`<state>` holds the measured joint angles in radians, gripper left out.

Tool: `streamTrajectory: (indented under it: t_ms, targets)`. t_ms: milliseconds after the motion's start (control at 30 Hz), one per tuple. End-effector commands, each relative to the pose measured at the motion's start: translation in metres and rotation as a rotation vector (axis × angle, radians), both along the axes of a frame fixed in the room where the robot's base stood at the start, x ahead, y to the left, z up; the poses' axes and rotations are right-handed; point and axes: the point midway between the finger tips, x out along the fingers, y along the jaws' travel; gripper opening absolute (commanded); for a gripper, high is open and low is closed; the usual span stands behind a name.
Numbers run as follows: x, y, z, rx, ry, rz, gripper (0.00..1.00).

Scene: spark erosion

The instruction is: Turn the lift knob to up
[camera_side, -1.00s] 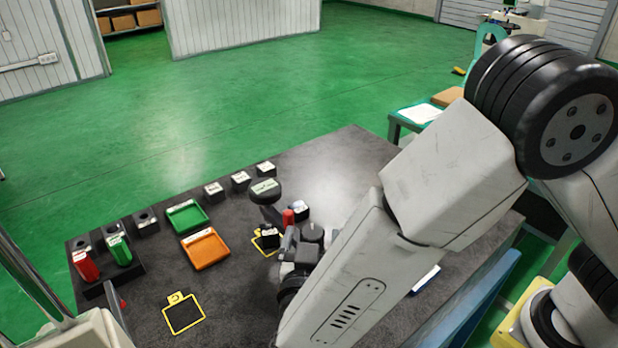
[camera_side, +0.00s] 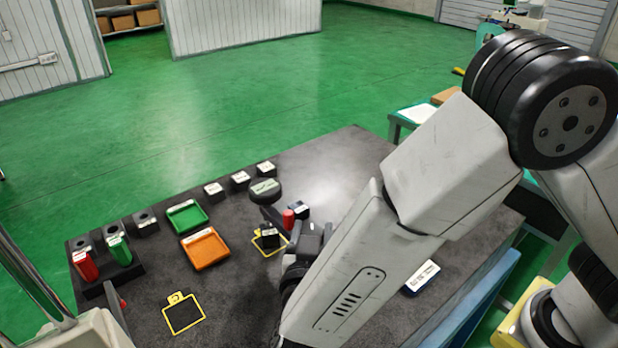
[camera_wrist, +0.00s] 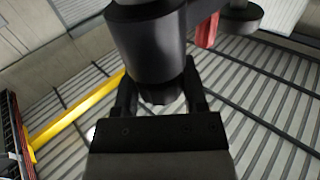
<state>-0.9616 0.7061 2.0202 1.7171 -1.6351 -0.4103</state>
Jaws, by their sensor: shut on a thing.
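My gripper (camera_wrist: 160,92) has its two fingers on either side of the narrow end of a dark round part, by its form the lift knob (camera_wrist: 158,88). A wider black cylinder (camera_wrist: 148,42) sits against it in the wrist view. No mark or pointer on the knob is readable, so its setting cannot be told. In the side view my gripper (camera_side: 305,240) is low over the dark table, and my forearm hides much of it. A red piece (camera_side: 288,218) stands just beyond it; a red piece also shows in the wrist view (camera_wrist: 207,30).
A labelled black disc (camera_side: 265,190) and small labelled blocks (camera_side: 240,180) stand behind the gripper. Green (camera_side: 187,216) and orange (camera_side: 205,248) trays lie left, with red (camera_side: 84,266) and green (camera_side: 119,250) handled pieces farther left. A white-topped item (camera_side: 422,277) lies right.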

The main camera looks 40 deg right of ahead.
Motion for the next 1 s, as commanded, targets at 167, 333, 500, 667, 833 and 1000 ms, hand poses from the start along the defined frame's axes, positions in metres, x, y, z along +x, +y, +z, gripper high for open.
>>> streamTrajectory:
  t_ms: [167, 333, 500, 667, 833, 1000]
  targets:
    - [-0.0004, -0.0001, -0.0003, 0.000, 0.001, 0.042, 0.00]
    - [-0.0006, -0.0004, -0.0002, -0.001, 0.002, 0.123, 0.00]
    - [-0.0006, -0.0004, -0.0003, -0.002, 0.003, 0.229, 0.00]
    - [-0.0004, -0.0001, -0.0006, -0.002, 0.003, 0.333, 0.00]
    - [-0.0004, 0.0002, -0.0006, -0.001, 0.003, 0.427, 0.00]
    - [-0.0001, 0.0003, -0.0008, -0.001, 0.003, 0.491, 0.00]
